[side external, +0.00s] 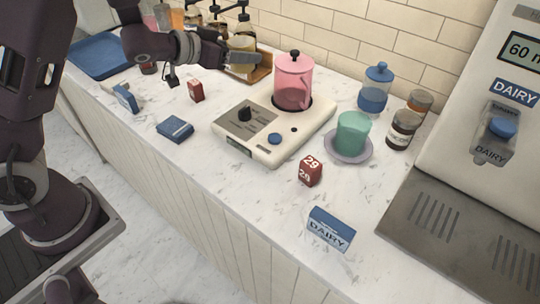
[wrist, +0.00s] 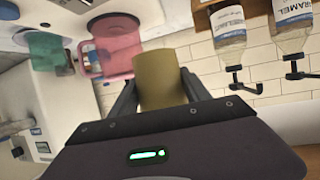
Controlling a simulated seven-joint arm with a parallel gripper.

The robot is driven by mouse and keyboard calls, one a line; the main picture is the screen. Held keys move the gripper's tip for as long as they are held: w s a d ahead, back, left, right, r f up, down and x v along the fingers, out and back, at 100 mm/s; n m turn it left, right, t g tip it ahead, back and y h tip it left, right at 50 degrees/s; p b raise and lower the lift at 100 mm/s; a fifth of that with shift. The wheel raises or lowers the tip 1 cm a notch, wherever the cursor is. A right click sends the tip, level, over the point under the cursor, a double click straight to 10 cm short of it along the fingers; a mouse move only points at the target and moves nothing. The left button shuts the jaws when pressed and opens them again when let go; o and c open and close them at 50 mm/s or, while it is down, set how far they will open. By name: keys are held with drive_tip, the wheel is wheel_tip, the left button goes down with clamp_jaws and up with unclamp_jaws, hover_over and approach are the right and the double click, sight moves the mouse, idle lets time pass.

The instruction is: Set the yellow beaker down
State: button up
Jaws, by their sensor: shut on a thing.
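The yellow beaker (wrist: 160,80) shows in the wrist view as an olive-yellow cylinder between my two fingers. My gripper (side external: 243,60) is shut on it, at the back of the counter in the side view, left of the pink pot (side external: 293,82). In the side view the fingers partly cover the beaker, and syrup bottles stand close behind it. I cannot tell whether its base touches anything.
The pink pot stands on a cream hotplate (side external: 232,146). A wooden tray (side external: 262,68) and syrup bottles (wrist: 228,22) are close to my gripper. A green cup (side external: 353,134) sits on a saucer (side external: 349,158). A red block (side external: 196,91) and blue box (side external: 175,129) lie on the front counter, with bare marble between.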

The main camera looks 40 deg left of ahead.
drive_tip(key=s+d+r+m+g+h, duration=0.2)
drive_tip(key=s+d+m+h, duration=0.15)
drive_tip(key=d, duration=0.45)
drive_tip(key=s+d+r+m+g+h, duration=0.2)
drive_tip(key=d+m+h, duration=0.2)
drive_tip(key=d, duration=0.4)
drive_tip(key=s+d+r+m+g+h, duration=0.2)
drive_tip(key=s+d+m+g, duration=0.25)
drive_tip(key=s, duration=0.25)
drive_tip(key=s+d+r+m+g+h, duration=0.25)
drive_tip(key=s+d+m+g, duration=0.2)
drive_tip(key=s, duration=0.25)
drive_tip(key=shift+n+y, duration=0.25)
drive_tip(key=shift+y, duration=0.25)
wheel_tip(320, 180, down, 22)
drive_tip(key=shift+s+f, duration=0.1)
drive_tip(key=o, duration=1.6)
drive_tip(key=shift+f, duration=0.1)
